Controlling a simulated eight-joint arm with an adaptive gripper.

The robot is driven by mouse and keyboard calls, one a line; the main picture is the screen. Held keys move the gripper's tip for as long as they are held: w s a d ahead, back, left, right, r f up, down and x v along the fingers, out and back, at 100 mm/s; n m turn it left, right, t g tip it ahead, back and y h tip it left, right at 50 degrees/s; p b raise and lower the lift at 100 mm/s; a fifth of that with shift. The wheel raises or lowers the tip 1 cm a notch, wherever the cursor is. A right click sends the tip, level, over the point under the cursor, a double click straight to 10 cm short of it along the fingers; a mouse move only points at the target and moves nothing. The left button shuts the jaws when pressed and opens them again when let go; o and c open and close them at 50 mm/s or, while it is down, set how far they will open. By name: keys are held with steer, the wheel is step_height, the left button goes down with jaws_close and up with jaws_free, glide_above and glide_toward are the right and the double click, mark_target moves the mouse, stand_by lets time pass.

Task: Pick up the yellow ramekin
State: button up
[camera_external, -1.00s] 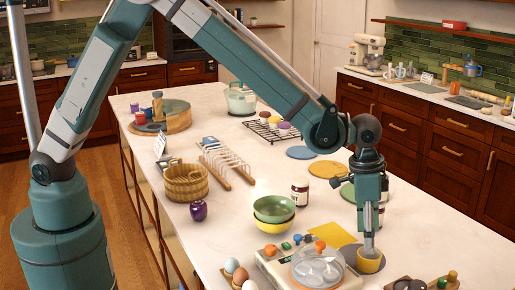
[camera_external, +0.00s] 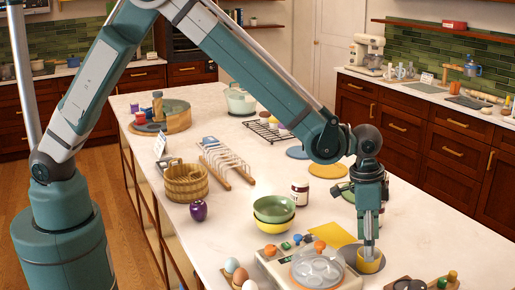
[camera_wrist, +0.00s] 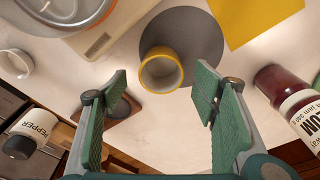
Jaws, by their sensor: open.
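A yellow sheet (camera_wrist: 252,18) and a jam jar (camera_wrist: 300,110) lie to the right in the wrist view. A pepper shaker (camera_wrist: 32,130) is at left. The egg cooker (camera_external: 318,268) is just left of the ramekin in the external view, with stacked bowls (camera_external: 273,211) behind it.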

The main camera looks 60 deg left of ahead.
steer(key=shift+w+d+f, duration=0.1)
steer(key=shift+w+f, duration=0.1)
steer(key=shift+f, duration=1.05)
steer(key=shift+w+d+f, duration=0.1)
steer(key=shift+w+f, duration=0.1)
steer(key=shift+f, duration=1.05)
steer(key=c, duration=1.1)
steer(key=shift+o, duration=0.2)
steer(key=shift+r, duration=0.1)
step_height(320, 180, up, 10)
